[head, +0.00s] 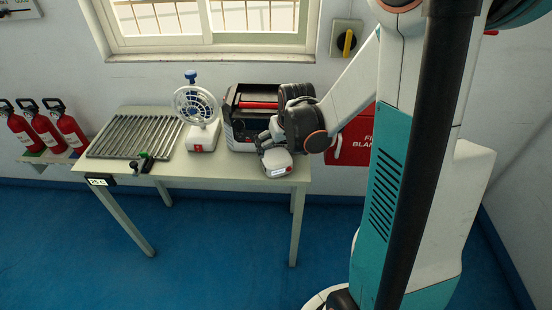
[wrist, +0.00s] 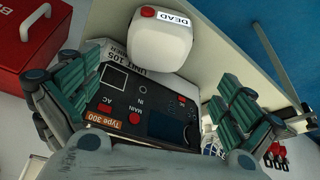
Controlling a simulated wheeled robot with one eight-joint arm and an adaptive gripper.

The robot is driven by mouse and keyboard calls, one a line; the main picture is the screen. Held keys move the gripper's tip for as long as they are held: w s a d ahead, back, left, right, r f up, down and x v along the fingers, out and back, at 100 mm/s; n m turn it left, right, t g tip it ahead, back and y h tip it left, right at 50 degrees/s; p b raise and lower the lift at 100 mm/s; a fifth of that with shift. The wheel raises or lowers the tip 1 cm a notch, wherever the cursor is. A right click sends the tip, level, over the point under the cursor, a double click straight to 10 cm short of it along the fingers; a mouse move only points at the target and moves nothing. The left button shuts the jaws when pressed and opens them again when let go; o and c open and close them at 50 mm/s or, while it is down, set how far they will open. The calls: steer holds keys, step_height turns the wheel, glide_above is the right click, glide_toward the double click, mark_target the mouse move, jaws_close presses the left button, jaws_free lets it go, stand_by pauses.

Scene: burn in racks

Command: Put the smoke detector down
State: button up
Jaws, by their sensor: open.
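The smoke detector (head: 277,162) is a white rounded block with a red button. It appears to rest on the front right corner of the table (head: 225,170). In the wrist view the detector (wrist: 158,42) shows a "DEAD" label and lies beyond my fingers, near the table edge. My gripper (head: 270,138) is right above and behind it in the head view. In the wrist view my gripper (wrist: 155,85) has its green-padded fingers spread wide, with nothing clamped between them. The detector's underside is hidden.
A dark powered unit (head: 240,130) with a red handle stands close behind the detector. A small fan (head: 196,105) and a slatted metal rack (head: 135,137) are to the left. A red fire blanket box (head: 355,140) hangs on the wall at right. The table's front middle is clear.

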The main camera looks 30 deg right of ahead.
mark_target(277, 157)
steer(key=b+x, duration=0.1)
steer(key=x, duration=0.5)
steer(key=shift+f+b, duration=0.1)
steer(key=shift+b, duration=0.3)
steer(key=shift+b+x, duration=1.4)
steer(key=shift+x, duration=1.3)
steer(key=shift+c, duration=0.2)
steer(key=c, duration=1.2)
steer(key=shift+o, duration=0.2)
steer(key=shift+r, duration=0.25)
